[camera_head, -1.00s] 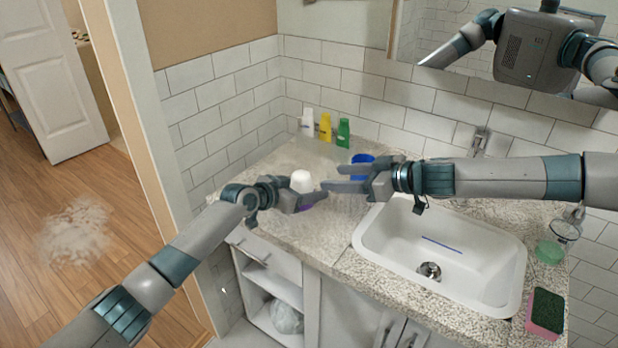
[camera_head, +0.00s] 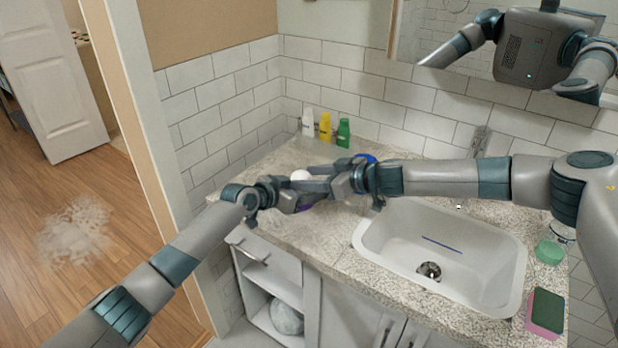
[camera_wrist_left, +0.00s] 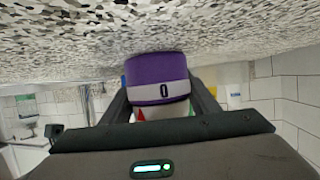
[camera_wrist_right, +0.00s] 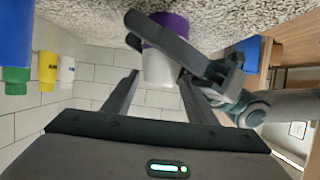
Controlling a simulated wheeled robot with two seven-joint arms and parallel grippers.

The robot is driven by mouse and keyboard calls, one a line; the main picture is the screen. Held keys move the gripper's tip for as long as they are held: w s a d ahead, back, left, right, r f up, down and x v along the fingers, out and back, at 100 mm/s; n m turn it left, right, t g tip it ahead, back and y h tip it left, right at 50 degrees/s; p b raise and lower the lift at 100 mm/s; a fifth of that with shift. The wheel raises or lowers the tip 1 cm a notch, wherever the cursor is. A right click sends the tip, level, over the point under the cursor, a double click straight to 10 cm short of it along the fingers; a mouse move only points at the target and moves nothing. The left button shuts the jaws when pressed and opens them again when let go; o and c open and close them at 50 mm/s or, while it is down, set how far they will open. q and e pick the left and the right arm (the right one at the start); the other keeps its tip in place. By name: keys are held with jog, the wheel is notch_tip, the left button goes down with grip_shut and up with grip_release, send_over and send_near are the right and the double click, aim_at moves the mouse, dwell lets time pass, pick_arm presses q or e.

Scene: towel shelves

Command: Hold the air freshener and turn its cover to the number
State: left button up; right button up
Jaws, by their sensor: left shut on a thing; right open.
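The air freshener has a purple base and a white cover. In the left wrist view its purple base (camera_wrist_left: 156,78) carries a white band with the number 0, and it sits between my left fingers. My left gripper (camera_head: 296,196) is shut on it, just above the counter. In the right wrist view the white cover (camera_wrist_right: 160,70) shows between the open fingers of my right gripper (camera_wrist_right: 158,88), with a left finger crossing in front of it. In the head view my right gripper (camera_head: 318,178) reaches around the white cover (camera_head: 300,175); touching cannot be told.
A white bottle (camera_head: 307,121), a yellow bottle (camera_head: 325,127) and a green bottle (camera_head: 343,132) stand at the back of the counter. A blue cup (camera_head: 366,158) is behind my right gripper. The sink (camera_head: 375,225) lies to the right, with a sponge (camera_head: 545,312) beside it.

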jog(key=shift+c, duration=0.4)
jog(key=c, duration=0.7)
jog(key=shift+w+n+g, duration=0.15)
jog(key=shift+n+g, duration=0.25)
jog(key=shift+w+d+n+g+y, duration=0.1)
jog(key=shift+w+n+g+y, duration=0.15)
jog(key=shift+n+g+y, duration=0.55)
jog(key=shift+w+d+n+g+y, duration=0.1)
jog(key=shift+w+n+g+y, duration=0.2)
jog(key=shift+n+g, duration=0.85)
jog(key=shift+r+g, duration=0.1)
jog(key=shift+g, duration=0.15)
jog(key=shift+w+n+g, duration=0.1)
jog(key=shift+n+g, duration=0.2)
jog(key=shift+n, duration=0.05)
jog(key=shift+w+r+n+g, duration=0.25)
jog(key=shift+w+n+g, duration=0.1)
jog(key=shift+n+g, duration=0.5)
jog(key=shift+d, duration=0.15)
jog(key=shift+c, duration=0.2)
